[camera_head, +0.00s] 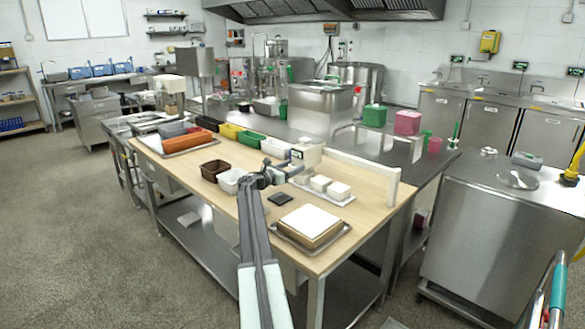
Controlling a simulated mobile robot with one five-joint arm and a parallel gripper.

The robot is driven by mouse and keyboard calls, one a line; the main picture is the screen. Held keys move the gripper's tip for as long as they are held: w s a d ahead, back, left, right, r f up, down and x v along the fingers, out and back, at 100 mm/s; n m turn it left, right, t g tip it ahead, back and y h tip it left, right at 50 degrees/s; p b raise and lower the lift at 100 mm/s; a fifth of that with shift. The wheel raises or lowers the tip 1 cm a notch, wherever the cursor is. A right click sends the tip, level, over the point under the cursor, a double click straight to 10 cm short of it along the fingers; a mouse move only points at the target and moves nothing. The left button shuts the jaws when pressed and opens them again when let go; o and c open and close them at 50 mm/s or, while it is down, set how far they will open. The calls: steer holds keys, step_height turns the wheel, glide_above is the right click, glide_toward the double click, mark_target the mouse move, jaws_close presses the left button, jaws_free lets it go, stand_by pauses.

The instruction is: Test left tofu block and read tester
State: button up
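Two white tofu blocks sit on a small metal tray (350,201) on the wooden-topped table. The left tofu block (320,183) is just left of the right tofu block (340,190). A pale device with a small dark display (298,155), which looks like the tester, shows just behind and right of my gripper (278,171). My gripper is over the table, left of the tofu tray. The fingers are small and dark, and I cannot tell whether they are open, shut or touching the device. No reading is legible.
A larger white-topped block (310,223) sits on a tray at the table's front right. A dark square pad (281,198), a white bin (231,181) and a brown bin (214,170) are nearby. Coloured bins line the back. A low white rail (352,170) bounds the right rear.

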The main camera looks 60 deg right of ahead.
steer(key=shift+a, duration=0.1)
steer(key=v, duration=0.7)
steer(key=shift+w+a, duration=0.1)
steer(key=shift+a, duration=0.25)
steer(key=shift+w, duration=0.1)
